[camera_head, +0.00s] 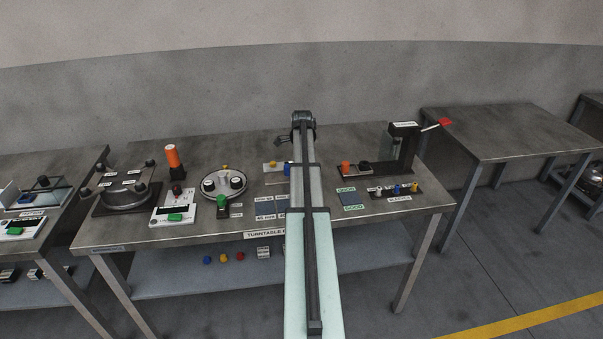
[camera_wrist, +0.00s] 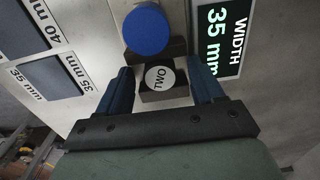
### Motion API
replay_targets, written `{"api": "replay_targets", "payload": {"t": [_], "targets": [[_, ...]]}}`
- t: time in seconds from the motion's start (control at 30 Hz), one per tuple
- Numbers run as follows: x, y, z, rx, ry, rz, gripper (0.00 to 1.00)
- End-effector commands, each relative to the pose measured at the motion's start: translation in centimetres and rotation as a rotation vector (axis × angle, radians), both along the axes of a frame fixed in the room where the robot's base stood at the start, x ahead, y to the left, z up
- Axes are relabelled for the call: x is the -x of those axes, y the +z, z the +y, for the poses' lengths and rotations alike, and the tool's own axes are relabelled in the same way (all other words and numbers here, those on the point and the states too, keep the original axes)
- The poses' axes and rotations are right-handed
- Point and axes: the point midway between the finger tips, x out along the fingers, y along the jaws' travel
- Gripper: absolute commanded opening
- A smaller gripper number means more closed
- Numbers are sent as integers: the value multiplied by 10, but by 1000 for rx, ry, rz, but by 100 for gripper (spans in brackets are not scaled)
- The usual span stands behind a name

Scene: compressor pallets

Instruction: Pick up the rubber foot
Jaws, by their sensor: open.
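No part is labelled as the rubber foot, and I cannot tell for sure which piece it is. In the wrist view my gripper (camera_wrist: 159,69) is open, its two dark blue fingers spread left and right of a black block (camera_wrist: 154,95) with a round white "TWO" label. A blue round piece (camera_wrist: 146,31) sits just beyond the label, against the dark block. I cannot tell whether the fingers touch the block. In the head view my gripper hangs over the back middle of the workbench, mostly hidden by my arm.
A display (camera_wrist: 233,35) reads "WIDTH 35 mm" right of the fingers; size-marked pads (camera_wrist: 38,75) lie left. On the workbench (camera_head: 140,233) are a round turntable (camera_head: 208,187) at left and a lever fixture (camera_head: 403,150) at right. The table at right (camera_head: 515,135) is bare.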

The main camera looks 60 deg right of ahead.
Motion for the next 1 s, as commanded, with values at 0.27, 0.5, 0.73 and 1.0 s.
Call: {"api": "replay_targets", "payload": {"t": [0.27,0.5,0.73,1.0], "targets": [[0,1,0,0,0,0,49],[0,1,0,0,0,0,26],[0,1,0,0,0,0,7],[0,5,0,1,0,-1,2]]}}
